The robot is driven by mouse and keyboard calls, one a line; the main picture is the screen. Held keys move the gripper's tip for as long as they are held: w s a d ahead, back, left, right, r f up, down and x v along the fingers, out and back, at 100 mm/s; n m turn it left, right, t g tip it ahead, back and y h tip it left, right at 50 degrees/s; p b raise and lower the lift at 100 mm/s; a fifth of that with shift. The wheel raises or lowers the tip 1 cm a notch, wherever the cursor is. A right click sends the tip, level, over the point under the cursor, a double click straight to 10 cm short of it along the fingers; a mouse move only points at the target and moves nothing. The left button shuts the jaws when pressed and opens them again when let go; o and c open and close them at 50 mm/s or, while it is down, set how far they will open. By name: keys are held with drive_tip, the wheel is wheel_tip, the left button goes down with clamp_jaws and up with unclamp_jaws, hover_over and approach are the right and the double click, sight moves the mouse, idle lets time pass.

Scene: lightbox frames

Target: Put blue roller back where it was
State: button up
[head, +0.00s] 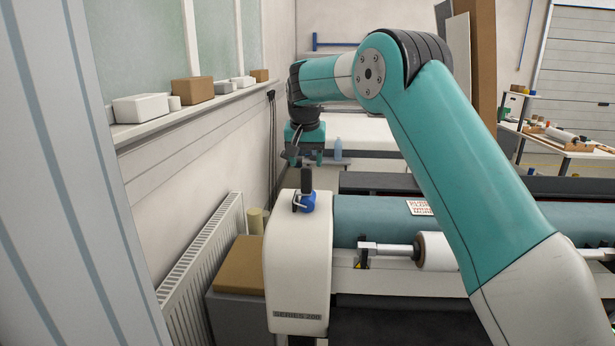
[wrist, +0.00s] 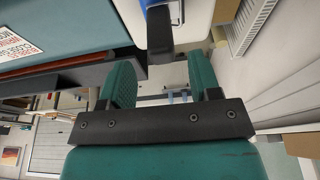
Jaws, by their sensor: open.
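The blue roller (head: 307,202), with a black handle (head: 306,179) standing up, rests on top of the white end housing (head: 298,250) of the long machine. My gripper (head: 305,159) hangs just above the handle, its teal fingers apart and nothing between them. In the wrist view the fingers of my gripper (wrist: 161,78) are spread, and the roller's black handle (wrist: 160,34) shows just beyond their tips, roughly in line with the gap. Only a bit of blue shows there at the top edge.
A window sill (head: 200,105) on the left holds white and brown boxes. A radiator (head: 205,260) and a brown box (head: 240,264) stand left of the housing. A white roll (head: 436,251) on a shaft lies along the machine's front. A warning sign (head: 419,207) lies on the teal cover.

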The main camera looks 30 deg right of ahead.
drive_tip(key=d+v, duration=0.1)
drive_tip(key=v, duration=0.5)
drive_tip(key=s+a+n+y, duration=0.1)
drive_tip(key=s+a+n, duration=0.3)
drive_tip(key=s+a, duration=0.35)
drive_tip(key=s+a+f+n+g+y, duration=0.1)
drive_tip(key=s+a+f+n, duration=0.1)
drive_tip(key=s, duration=0.9)
drive_tip(key=s+a+f+n+y, duration=0.2)
drive_tip(key=s+a+n, duration=0.2)
drive_tip(key=s+a, duration=0.3)
drive_tip(key=s+a+f+n+g+y, duration=0.1)
drive_tip(key=s+a+f+n+y, duration=0.1)
drive_tip(key=s, duration=1.4)
drive_tip(key=a+f+n, duration=0.1)
drive_tip(key=a+n, duration=0.1)
drive_tip(key=a, duration=0.1)
drive_tip(key=shift+g, duration=0.3)
drive_tip(key=shift+a, duration=0.1)
